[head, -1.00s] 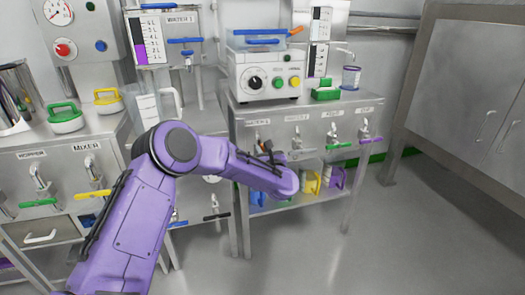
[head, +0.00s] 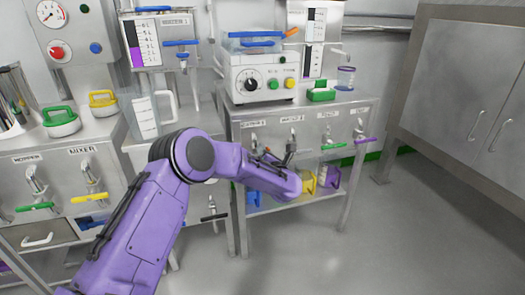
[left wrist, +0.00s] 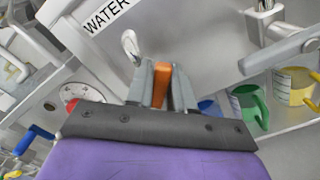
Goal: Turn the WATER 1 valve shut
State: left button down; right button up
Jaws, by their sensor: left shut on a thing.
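The WATER 1 valve is under the leftmost label (head: 253,124) on the front of the middle steel bench; its grey tap body (head: 254,140) shows above my gripper. My left gripper (head: 266,155) is at this valve, its arm reaching across from the left. In the left wrist view the gripper (left wrist: 162,72) is shut with an orange handle (left wrist: 162,84) between its fingers. The WATER label (left wrist: 106,14) there is cut off, so its number is out of sight. My forearm and wrist hide part of the bench front. My right gripper is not in view.
The WATER 2 valve (head: 293,142) is close to the right of my gripper, with green-handled (head: 334,146) and purple-handled (head: 364,140) valves beyond. Jugs (head: 308,183) stand on the shelf below. The floor (head: 400,230) at right is clear.

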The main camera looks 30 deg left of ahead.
pick_arm(q)
jog(key=m, duration=0.3)
jog(key=f+m+p, duration=0.1)
jog(key=shift+w+d+m, duration=0.3)
jog(key=shift+d+m, duration=0.05)
jog(key=shift+m, duration=0.05)
jog(key=shift+w+f+m+p, duration=0.1)
jog(key=shift+f+m+p, duration=0.25)
jog(key=shift+m, duration=0.9)
jog(key=shift+f+m+p, duration=0.25)
jog(key=shift+f+m, duration=0.2)
jog(key=shift+m, duration=0.8)
jog(key=shift+f, duration=0.1)
jog(key=c, duration=1.1)
grip_release()
jog(key=shift+d, duration=0.1)
jog(key=p+v, duration=0.1)
jog(key=v, duration=0.9)
jog(key=shift+d, duration=0.2)
